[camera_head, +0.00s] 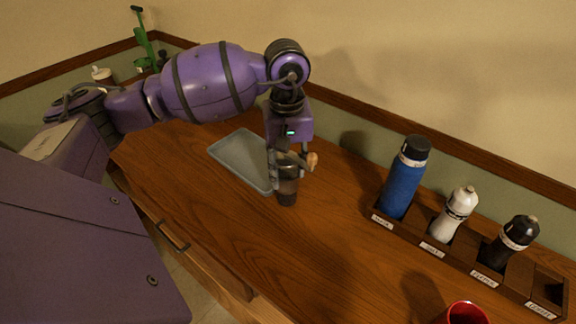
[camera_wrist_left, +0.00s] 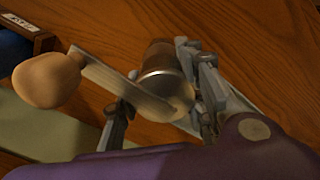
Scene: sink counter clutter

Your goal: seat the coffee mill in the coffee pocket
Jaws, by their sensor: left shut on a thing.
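The coffee mill (camera_head: 287,188) is a dark cylinder with a metal top, a crank arm and a pale wooden knob. My left gripper (camera_head: 285,165) is shut on it. The mill is roughly upright over the counter beside the grey tray; I cannot tell whether its base touches the wood. In the left wrist view the mill (camera_wrist_left: 160,60) sits between the fingers of the left gripper (camera_wrist_left: 160,105), its crank pointing left. The coffee pocket (camera_head: 546,292) appears to be the empty one at the rack's right end; its label is small. My right gripper is not in view.
A dark wooden rack (camera_head: 462,262) holds a blue bottle (camera_head: 403,185), a white shaker (camera_head: 455,212) and a black shaker (camera_head: 512,240). A red cup (camera_head: 467,313) is at the front. The grey tray (camera_head: 228,150) lies behind the mill. Counter between mill and rack is clear.

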